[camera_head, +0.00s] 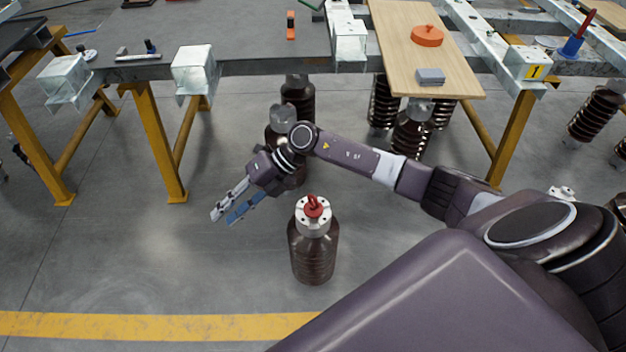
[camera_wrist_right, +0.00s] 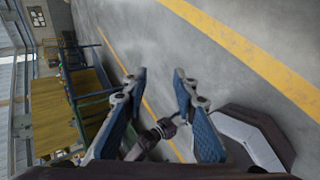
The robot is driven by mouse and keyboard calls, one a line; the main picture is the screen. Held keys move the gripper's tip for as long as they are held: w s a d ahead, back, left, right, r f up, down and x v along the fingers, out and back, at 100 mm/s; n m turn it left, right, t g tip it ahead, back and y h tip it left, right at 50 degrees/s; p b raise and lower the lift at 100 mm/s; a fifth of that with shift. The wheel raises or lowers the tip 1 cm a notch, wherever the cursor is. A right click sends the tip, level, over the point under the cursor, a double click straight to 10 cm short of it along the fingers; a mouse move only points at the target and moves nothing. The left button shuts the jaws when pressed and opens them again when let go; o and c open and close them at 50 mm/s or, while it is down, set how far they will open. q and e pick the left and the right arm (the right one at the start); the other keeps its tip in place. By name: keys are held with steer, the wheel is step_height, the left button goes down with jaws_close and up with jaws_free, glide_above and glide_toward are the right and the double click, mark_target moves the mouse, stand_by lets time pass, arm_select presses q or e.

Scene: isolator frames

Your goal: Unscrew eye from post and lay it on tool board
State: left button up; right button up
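A red eye (camera_head: 313,206) stands upright on the pale metal cap of a brown ribbed post (camera_head: 313,255) on the floor in the head view. A light wooden board (camera_head: 400,35), which looks like the tool board, lies on the steel frame at the back right. My right gripper (camera_head: 224,217) is to the left of the post, apart from it, pointing down and left. Its two blue-padded fingers are spread and empty in the wrist view (camera_wrist_right: 158,75). The eye cannot be made out in the wrist view. My left gripper is not in view.
An orange round piece (camera_head: 427,36) and a grey block (camera_head: 431,76) lie on the wooden board. Several other brown posts, such as one (camera_head: 412,130), stand under and near the frame. Yellow legs (camera_head: 160,140) hold it up. The floor left of the post is clear.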

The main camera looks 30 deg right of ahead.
steer(key=s+d+f+n+g+h+b, duration=0.1)
steer(key=d+f+n+h+b, duration=0.15)
steer(key=d+h, duration=0.6)
steer(key=r+h, duration=0.1)
steer(key=h, duration=0.1)
glide_above(313, 196)
steer(key=shift+n+g+b, duration=0.25)
steer(key=shift+g+b, duration=0.05)
steer(key=shift+b, duration=0.1)
steer(key=shift+d, duration=0.1)
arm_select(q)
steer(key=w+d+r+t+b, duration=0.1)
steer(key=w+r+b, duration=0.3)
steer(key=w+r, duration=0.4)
arm_select(e)
step_height(313, 196, down, 5)
steer(key=shift+r, duration=0.1)
step_height(313, 196, down, 5)
steer(key=b, duration=0.3)
steer(key=shift+r, duration=0.1)
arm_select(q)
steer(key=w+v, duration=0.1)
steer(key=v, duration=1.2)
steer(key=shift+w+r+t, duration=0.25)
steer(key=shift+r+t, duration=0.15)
arm_select(e)
steer(key=shift+f, duration=0.3)
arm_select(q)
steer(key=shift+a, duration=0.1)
